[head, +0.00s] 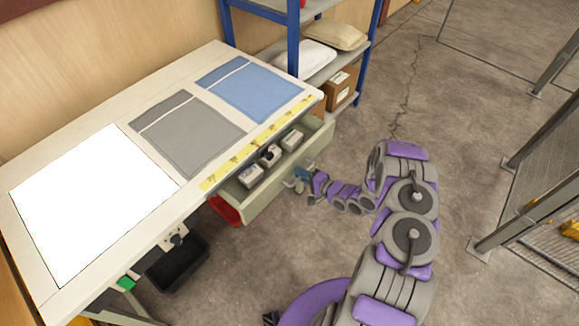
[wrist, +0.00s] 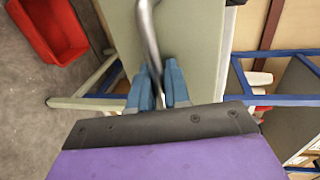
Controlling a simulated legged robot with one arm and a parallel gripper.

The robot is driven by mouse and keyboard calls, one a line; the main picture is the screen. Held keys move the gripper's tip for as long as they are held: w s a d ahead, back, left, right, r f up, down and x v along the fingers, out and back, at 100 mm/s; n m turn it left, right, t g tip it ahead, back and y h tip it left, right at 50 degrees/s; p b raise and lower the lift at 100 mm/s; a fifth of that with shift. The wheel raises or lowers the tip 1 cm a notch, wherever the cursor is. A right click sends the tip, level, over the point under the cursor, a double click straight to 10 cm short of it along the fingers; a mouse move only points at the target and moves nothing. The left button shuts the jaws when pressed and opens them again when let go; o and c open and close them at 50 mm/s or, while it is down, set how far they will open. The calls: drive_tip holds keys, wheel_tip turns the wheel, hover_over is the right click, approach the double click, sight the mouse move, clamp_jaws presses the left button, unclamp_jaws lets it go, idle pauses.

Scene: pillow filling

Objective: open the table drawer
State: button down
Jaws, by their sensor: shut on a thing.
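The table (head: 60,165) stands at the left in the head view. Its drawer (head: 285,188) is pulled out from under the front edge, and its inside shows, with several small light boxes in it. In the wrist view the pale green drawer front (wrist: 200,50) fills the upper middle. A grey metal bar handle (wrist: 149,35) runs down it. My gripper (wrist: 160,88) has its blue fingers on either side of the handle and is shut on it. In the head view my gripper (head: 299,178) is at the drawer front, small and partly hidden by my arm.
A blue-framed shelf (head: 293,40) with pillows (head: 335,33) and cardboard boxes (head: 340,88) stands behind the table. A red bin (wrist: 50,28) and a black bin (head: 178,265) are below the table. Wire fencing (head: 545,175) stands at the right. The concrete floor between is clear.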

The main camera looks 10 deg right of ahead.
drive_tip(key=f+v, duration=0.1)
drive_tip(key=v, duration=0.6)
drive_tip(key=shift+s+f+b, duration=0.3)
drive_tip(key=shift+s+f, duration=0.05)
drive_tip(key=shift+s, duration=0.15)
drive_tip(key=shift+d, duration=0.2)
drive_tip(key=c, duration=1.3)
unclamp_jaws()
drive_tip(key=shift+o, duration=0.2)
drive_tip(key=shift+d+r, duration=0.1)
drive_tip(key=p+v, duration=0.2)
drive_tip(key=v, duration=1.5)
drive_tip(key=shift+d, duration=0.2)
